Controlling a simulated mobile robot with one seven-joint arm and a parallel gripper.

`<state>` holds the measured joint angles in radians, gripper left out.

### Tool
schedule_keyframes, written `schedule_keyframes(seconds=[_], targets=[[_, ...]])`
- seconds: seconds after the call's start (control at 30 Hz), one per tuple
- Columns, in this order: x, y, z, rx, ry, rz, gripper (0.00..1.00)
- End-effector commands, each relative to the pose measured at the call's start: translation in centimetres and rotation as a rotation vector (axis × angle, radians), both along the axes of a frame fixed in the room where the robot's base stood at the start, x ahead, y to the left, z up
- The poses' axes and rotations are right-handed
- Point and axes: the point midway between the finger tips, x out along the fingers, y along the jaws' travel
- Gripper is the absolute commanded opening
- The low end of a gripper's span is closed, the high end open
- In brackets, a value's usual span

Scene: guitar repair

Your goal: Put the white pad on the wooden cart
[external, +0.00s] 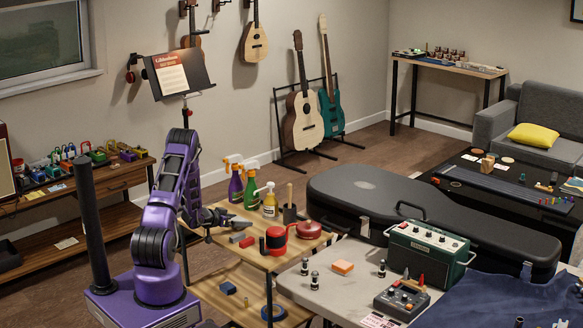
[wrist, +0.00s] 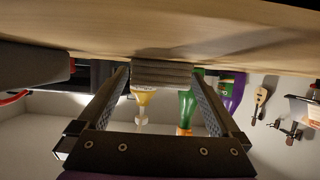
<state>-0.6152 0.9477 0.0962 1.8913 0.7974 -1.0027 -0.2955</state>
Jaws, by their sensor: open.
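The wooden cart (external: 262,262) stands in the middle of the external view, with a lower shelf. My gripper (external: 222,218) is low over the left part of its top. In the wrist view my gripper (wrist: 162,80) is open, its fingers to either side of a ribbed grey block (wrist: 162,73) at the wooden surface. I cannot tell whether the fingers touch it. I cannot surely pick out the white pad. A small whitish flat thing (external: 562,323) shows on the blue cloth at the lower right, too small to name.
Spray bottles (external: 270,200), a red-and-black container (external: 277,240) and small blocks crowd the cart top. To the right, a pale table (external: 315,297) holds an orange block (external: 342,267), a green amplifier (external: 427,250) and a pedal (external: 401,299). A guitar case (external: 440,215) lies behind.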

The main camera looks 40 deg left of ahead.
Motion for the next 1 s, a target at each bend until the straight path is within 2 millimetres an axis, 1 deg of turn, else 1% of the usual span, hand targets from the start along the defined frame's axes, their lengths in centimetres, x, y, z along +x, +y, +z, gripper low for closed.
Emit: schedule_keyframes(seconds=[0.03, 0.07, 0.13, 0.4, 0.5, 0.6, 0.77, 1.0], targets=[[0.0, 0.0, 0.6, 0.000, -0.001, 0.000, 1.00], [-0.5, 0.1, 0.5, -0.001, 0.000, 0.001, 1.00], [-1.5, 0.1, 1.0, 0.000, 0.001, 0.002, 1.00], [-7.1, 0.1, 3.2, 0.000, 0.001, 0.003, 1.00], [-8.8, 0.0, 3.9, -0.001, 0.001, 0.003, 1.00], [-10.0, 0.1, 4.4, -0.001, 0.000, 0.004, 1.00], [-11.0, 0.0, 4.7, -0.001, 0.001, 0.000, 1.00], [-11.1, 0.0, 4.8, 0.000, 0.000, 0.000, 1.00]])
